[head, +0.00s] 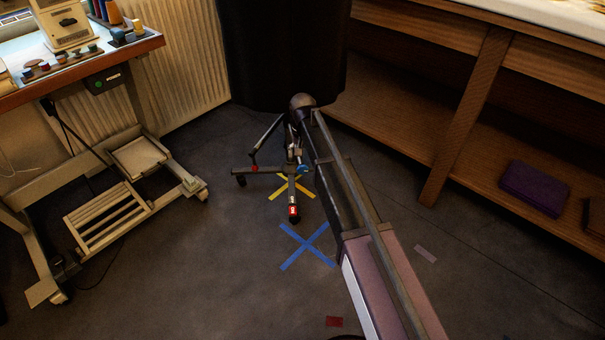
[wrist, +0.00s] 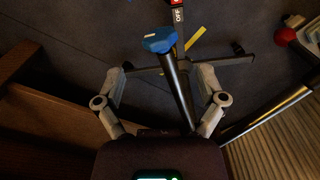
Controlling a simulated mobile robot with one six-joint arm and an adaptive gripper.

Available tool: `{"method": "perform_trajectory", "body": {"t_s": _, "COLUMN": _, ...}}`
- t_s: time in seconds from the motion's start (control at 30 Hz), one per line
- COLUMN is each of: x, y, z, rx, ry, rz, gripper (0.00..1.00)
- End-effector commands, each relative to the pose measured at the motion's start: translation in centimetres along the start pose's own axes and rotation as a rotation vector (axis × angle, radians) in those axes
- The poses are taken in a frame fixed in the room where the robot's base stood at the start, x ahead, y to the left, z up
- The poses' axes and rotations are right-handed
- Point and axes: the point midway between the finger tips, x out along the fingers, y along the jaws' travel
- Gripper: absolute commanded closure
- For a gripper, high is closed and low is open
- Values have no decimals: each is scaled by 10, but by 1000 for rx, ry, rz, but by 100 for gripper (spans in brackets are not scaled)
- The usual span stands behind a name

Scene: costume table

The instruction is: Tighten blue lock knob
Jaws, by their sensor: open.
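The blue lock knob (wrist: 158,41) shows in the wrist view, just past my fingertips and near the middle. It also shows small in the head view (head: 302,168), low on the wheeled stand (head: 270,170). A dark rod (wrist: 179,92) runs from beside the knob down between my fingers. My gripper (wrist: 160,72) is open, with one finger on each side of the rod. No finger visibly touches the knob. In the head view my arm reaches to the stand and its end partly hides the stand's middle.
A large black cylinder-shaped form (head: 284,50) hangs above the stand. A wooden shelf (head: 400,135) is at right, and a worktable (head: 80,66) with a pale frame (head: 110,215) at left. Floor tape crosses, one blue (head: 307,246) and one yellow (head: 279,191), lie near the stand. Floor in front is mostly clear.

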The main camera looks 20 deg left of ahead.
Motion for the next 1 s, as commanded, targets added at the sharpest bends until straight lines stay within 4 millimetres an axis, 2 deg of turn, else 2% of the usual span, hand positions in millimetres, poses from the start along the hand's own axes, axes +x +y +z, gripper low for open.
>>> {"method": "perform_trajectory", "body": {"t_s": 0.03, "x": 8, "y": 0, "z": 0, "rx": 0, "ry": 0, "rz": 0, "gripper": 10}}
{"method": "perform_trajectory", "body": {"t_s": 0.6, "x": 52, "y": 0, "z": 0, "rx": 0, "ry": 0, "rz": 0, "gripper": 10}}
{"method": "perform_trajectory", "body": {"t_s": 1.0, "x": 69, "y": 0, "z": 0, "rx": 0, "ry": 0, "rz": 0, "gripper": 10}}
